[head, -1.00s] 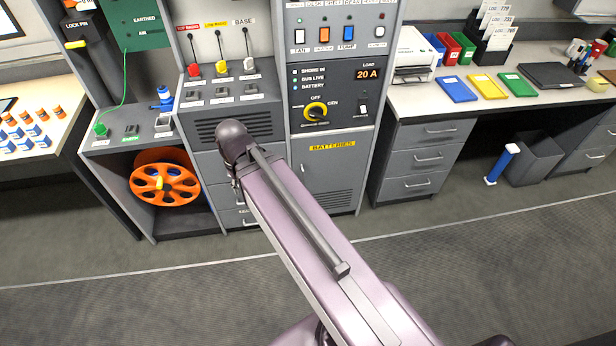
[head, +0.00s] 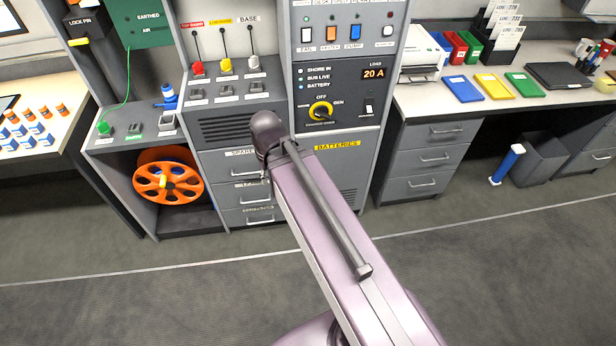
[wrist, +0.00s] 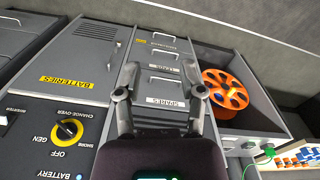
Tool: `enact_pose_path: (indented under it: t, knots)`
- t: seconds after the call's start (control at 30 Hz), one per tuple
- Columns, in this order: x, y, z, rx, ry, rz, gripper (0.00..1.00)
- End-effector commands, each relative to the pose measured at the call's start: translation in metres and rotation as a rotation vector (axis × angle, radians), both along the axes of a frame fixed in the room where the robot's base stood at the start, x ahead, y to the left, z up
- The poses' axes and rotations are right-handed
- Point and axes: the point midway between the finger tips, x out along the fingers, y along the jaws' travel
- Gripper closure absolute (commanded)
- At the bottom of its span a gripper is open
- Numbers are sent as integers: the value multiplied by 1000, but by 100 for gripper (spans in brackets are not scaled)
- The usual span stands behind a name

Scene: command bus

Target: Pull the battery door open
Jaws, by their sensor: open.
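The battery door is the grey panel (head: 352,172) under the yellow BATTERIES label (head: 337,146) in the head view. My arm covers its left part. In the wrist view the door (wrist: 92,48) lies at upper left, its label turned over, and it looks closed flush with the cabinet.
Labelled drawers (head: 250,194) stand left of the door, with the orange reel (head: 166,182) further left. The change-over knob (head: 320,110) sits above the door. A desk with drawers (head: 424,160) stands to the right. The floor in front is clear.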

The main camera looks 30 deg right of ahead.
Motion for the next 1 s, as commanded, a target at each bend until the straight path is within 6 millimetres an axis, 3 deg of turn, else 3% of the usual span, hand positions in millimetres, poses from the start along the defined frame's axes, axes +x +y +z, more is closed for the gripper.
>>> enact_pose_path:
  t: [0.27,0.47,1.0]
  knots:
    - [17,-10,-25,6,-23,-5,49]
    - [43,-27,-61,15,-64,-17,49]
    - [123,-99,-165,22,-206,-44,49]
